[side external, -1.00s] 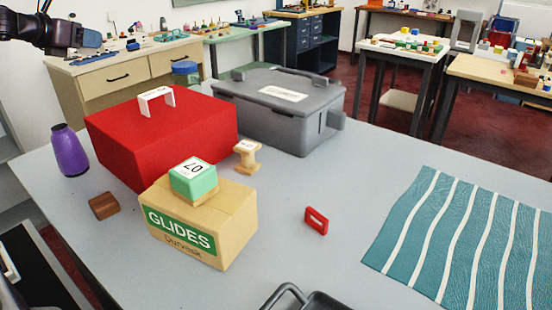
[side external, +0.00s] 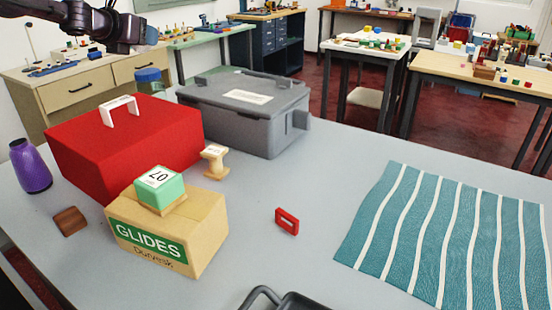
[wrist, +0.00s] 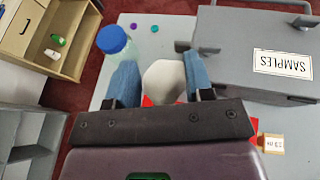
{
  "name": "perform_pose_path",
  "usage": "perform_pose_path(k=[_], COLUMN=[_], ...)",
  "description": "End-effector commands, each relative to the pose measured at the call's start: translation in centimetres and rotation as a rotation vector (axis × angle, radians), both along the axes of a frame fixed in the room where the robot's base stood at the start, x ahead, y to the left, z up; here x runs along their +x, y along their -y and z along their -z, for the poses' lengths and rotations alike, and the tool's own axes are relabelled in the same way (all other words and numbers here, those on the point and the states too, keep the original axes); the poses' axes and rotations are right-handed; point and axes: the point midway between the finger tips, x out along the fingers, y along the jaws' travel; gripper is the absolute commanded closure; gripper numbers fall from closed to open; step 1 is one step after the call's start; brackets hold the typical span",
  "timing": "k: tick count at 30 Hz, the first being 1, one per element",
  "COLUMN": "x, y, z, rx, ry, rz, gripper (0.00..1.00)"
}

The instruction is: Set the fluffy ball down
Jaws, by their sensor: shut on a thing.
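My gripper (wrist: 160,76) has blue fingers closed on a pale, rounded thing, the fluffy ball (wrist: 163,84), in the wrist view. Its lower part is hidden by my gripper's body, and its texture is too small to tell. In the side external view my gripper (side external: 148,35) is at the top left, high in the picture above the table's far left side. The ball cannot be made out there.
A red box (side external: 125,145) with a white handle, a grey case (side external: 240,115) and a blue-lidded jar (side external: 148,80) stand at the back left. A carton (side external: 165,235) carries a green block (side external: 160,188). A teal striped cloth (side external: 450,235) lies right. The table centre-right is mostly clear.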

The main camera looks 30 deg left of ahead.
Motion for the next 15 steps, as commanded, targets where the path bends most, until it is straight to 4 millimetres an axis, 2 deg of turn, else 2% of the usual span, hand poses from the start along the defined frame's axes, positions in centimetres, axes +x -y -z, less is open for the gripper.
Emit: perform_pose_path(k=[7, 10, 13, 15], x=[1.2, 1.9, 2.8, 3.4], y=[2.8, 4.8, 7.8, 10.8], z=[0.0, 0.0, 0.0, 0.0], rx=[0.000, 0.001, 0.002, 0.000], ry=[-0.001, -0.001, -0.002, -0.001], rz=[-0.002, -0.006, -0.015, -0.022], gripper=[0.74, 0.74, 0.74, 0.74])
